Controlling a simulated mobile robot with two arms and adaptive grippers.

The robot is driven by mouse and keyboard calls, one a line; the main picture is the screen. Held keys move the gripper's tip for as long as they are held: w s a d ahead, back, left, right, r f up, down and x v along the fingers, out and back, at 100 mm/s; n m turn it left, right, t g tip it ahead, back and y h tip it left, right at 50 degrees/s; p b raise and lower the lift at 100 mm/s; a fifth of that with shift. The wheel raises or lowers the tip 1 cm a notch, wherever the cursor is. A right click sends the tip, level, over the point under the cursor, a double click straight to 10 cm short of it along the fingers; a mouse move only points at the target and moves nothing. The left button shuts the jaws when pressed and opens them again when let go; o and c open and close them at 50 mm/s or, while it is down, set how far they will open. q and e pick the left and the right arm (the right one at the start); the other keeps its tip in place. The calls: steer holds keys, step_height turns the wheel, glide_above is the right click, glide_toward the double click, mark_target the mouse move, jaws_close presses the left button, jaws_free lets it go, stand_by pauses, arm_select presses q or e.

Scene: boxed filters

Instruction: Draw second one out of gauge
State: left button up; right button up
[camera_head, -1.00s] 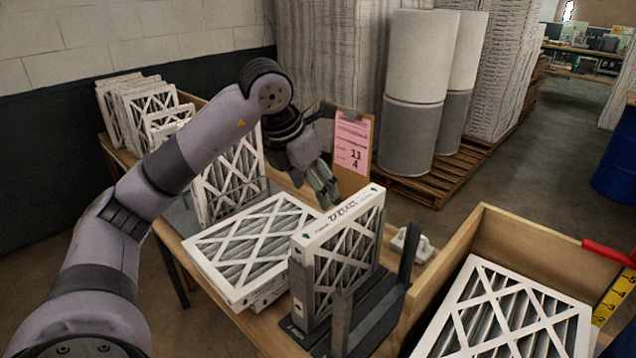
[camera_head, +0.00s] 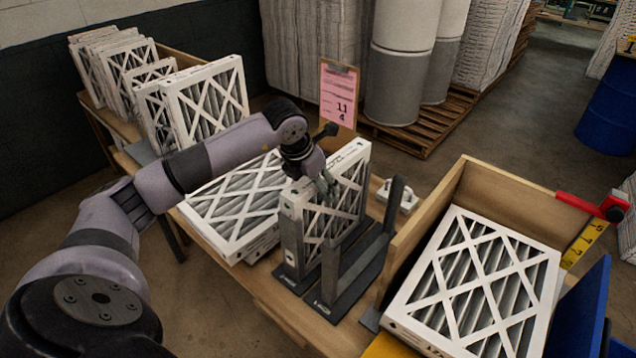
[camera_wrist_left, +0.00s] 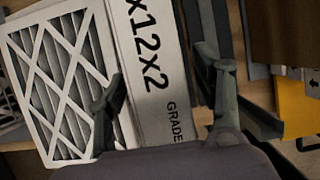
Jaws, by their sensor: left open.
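A white-framed filter (camera_head: 345,205) stands upright in the dark gauge (camera_head: 352,290), between posts. A second gauge slot beside it, to the right, looks empty. My left gripper (camera_head: 326,187) is over the filter's top edge, partly covering it. In the left wrist view, the open fingers (camera_wrist_left: 163,100) lie on either side of the filter's printed top edge (camera_wrist_left: 155,70), which reads "x12x2 GRADE". I cannot tell whether the fingers touch it. My right gripper is out of view.
Flat filters (camera_head: 238,210) lie stacked left of the gauge. Several filters (camera_head: 120,70) stand in a rack at the back left. A wooden box (camera_head: 500,195) holding a filter (camera_head: 480,285) is at right. A pink-sheet clipboard (camera_head: 338,95) stands behind the gauge.

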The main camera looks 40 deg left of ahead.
arm_select(q)
steer(key=shift+w+f, duration=0.25)
steer(key=shift+f, duration=0.45)
steer(key=shift+c, duration=0.2)
jaws_close()
steer(key=shift+r+p, duration=2.3)
steer(key=shift+r, duration=1.75)
steer(key=shift+r, duration=0.15)
